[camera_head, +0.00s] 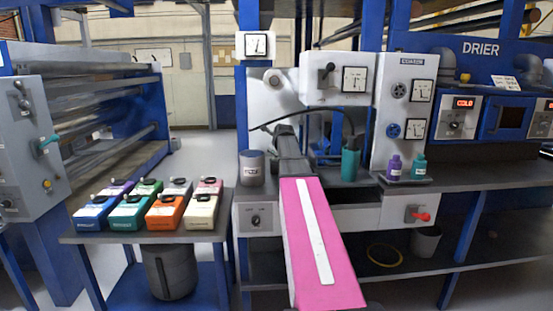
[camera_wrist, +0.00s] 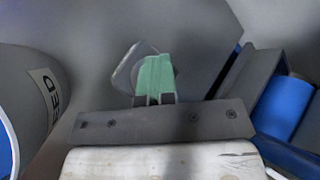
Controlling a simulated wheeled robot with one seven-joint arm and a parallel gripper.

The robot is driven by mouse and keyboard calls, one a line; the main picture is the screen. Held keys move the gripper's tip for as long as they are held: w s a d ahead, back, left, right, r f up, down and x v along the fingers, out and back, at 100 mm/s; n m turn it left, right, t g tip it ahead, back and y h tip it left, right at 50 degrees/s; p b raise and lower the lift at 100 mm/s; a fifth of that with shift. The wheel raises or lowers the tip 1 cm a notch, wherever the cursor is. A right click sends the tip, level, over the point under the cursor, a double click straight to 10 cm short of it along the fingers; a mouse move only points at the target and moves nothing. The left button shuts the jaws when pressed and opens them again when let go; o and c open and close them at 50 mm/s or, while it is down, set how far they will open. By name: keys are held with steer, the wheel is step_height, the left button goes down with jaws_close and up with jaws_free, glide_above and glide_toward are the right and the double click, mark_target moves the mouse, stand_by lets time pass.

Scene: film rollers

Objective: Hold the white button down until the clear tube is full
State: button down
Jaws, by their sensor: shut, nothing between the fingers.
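My gripper (camera_wrist: 156,78) shows in the wrist view as green fingertips, shut with nothing between them. Just behind them is a pale, see-through rounded piece (camera_wrist: 128,72) on a grey surface; I cannot tell whether it is the white button or part of the clear tube, or whether the fingertips touch it. In the head view, my arm reaches to the white machine at the centre and hides the fingertips. A whitish round fitting (camera_head: 273,80) sits on the machine's upper left face. I cannot make out the clear tube or its fill level.
A grey labelled pot (camera_head: 252,168) stands left of my arm; a teal cup (camera_head: 350,165) stands right. Purple (camera_head: 394,168) and teal bottles (camera_head: 419,167) are farther right. Several coloured boxes (camera_head: 145,205) fill the left table. A red-handled switch (camera_head: 418,215) sits below the counter.

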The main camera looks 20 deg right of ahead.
steer(key=shift+s+d+r, duration=0.15)
steer(key=shift+s+r, duration=0.5)
steer(key=shift+r, duration=0.25)
steer(key=shift+w, duration=0.2)
steer(key=shift+w+r, duration=0.1)
steer(key=shift+r, duration=0.4)
steer(key=shift+w+r, duration=0.1)
steer(key=shift+r, duration=1.95)
